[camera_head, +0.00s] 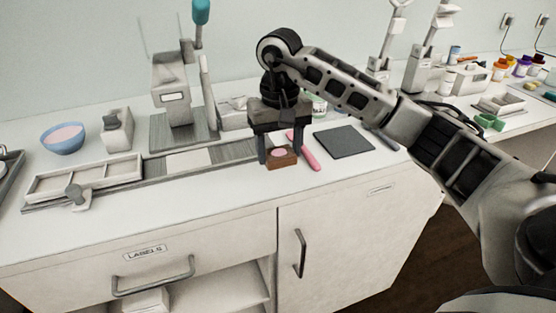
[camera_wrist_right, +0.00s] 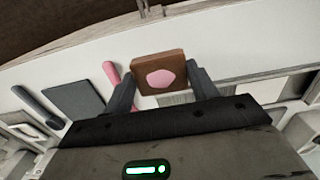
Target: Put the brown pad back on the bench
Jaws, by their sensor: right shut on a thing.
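The brown pad (camera_head: 282,157) is a small brown block with a pink patch on top. My right gripper (camera_head: 278,156) is shut on it, one finger at each side, over the front part of the bench (camera_head: 215,196). The right wrist view also shows the pad (camera_wrist_right: 160,74) between the two fingers (camera_wrist_right: 163,90). I cannot tell whether the pad touches the bench top or is just above it. My left gripper is not in view.
A pink-handled tool (camera_head: 309,152) lies close to the right of the pad, beside a dark grey square mat (camera_head: 344,142). A long grey strip with a pale tray (camera_head: 85,179) lies to the left. A blue bowl (camera_head: 64,138) stands at the far left. The front bench strip is clear.

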